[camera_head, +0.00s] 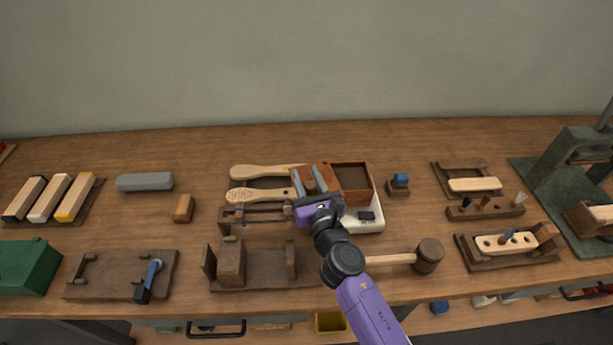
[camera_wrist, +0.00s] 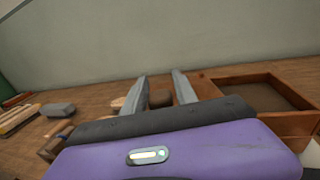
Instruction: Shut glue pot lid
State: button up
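A reddish-brown box (camera_head: 371,196) with an open, dark inside stands right of my gripper. It also shows at the right of the wrist view (camera_wrist: 255,84). A flat reddish-brown piece (camera_head: 333,184) adjoins its left side and may be the lid; my gripper partly covers it. My gripper (camera_head: 310,177) is over this piece with its two grey fingers apart. In the wrist view a dark brown knob-like block (camera_wrist: 160,98) shows between the fingers; I cannot tell whether they touch it. No thing is clearly recognisable as a glue pot apart from this box.
Wooden brush paddles (camera_head: 262,171) lie to the left, a small blue-topped block (camera_head: 400,181) to the right. A mallet (camera_head: 428,255) and a dark wooden fixture (camera_head: 262,275) are in front. The wall behind is bare.

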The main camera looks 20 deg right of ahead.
grip_shut()
dwell(1.2)
